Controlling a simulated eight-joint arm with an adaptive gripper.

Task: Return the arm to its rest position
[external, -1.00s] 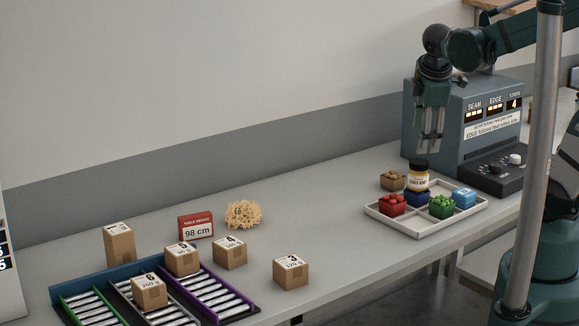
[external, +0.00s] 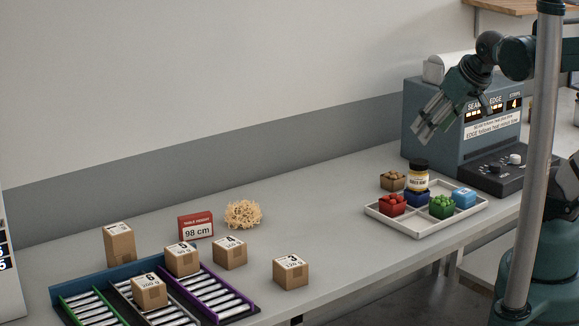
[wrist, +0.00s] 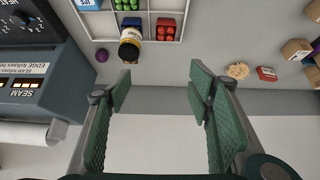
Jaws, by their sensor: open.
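My gripper (external: 426,128) is open and empty. It is tilted, with its fingers pointing down and to the left, in front of the blue-grey sealing machine (external: 462,132) and above the table. In the wrist view my gripper (wrist: 160,88) shows its two green fingers well apart with nothing between them. My arm reaches in from the upper right, and a grey pole hides part of it.
Several cardboard boxes, like one (external: 291,272), stand around the roller lanes (external: 215,290). The mid-table is clear.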

